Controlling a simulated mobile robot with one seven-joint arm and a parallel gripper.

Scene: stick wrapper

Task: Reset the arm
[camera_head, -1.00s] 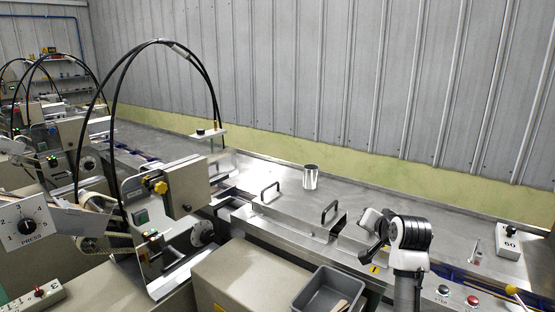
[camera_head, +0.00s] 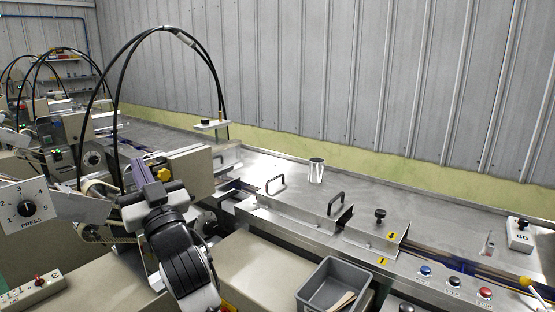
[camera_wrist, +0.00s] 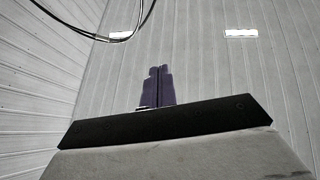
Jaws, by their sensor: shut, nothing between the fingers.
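My gripper (camera_head: 150,170) is at the left in the head view, in front of the machine's boxy head. My black-and-white arm links bend up to it from the bottom. In the wrist view its dark fingers (camera_wrist: 158,86) are together, with nothing between them, against the grey wall and ceiling lights. Part of the machine behind the arm is hidden.
A long metal bench with a guide channel (camera_head: 290,222) and two black handles runs to the right. A metal cup (camera_head: 316,172) stands on it. A grey bin (camera_head: 336,288) with flat sticks sits at the front. Black hoses (camera_head: 125,70) arch over the machine.

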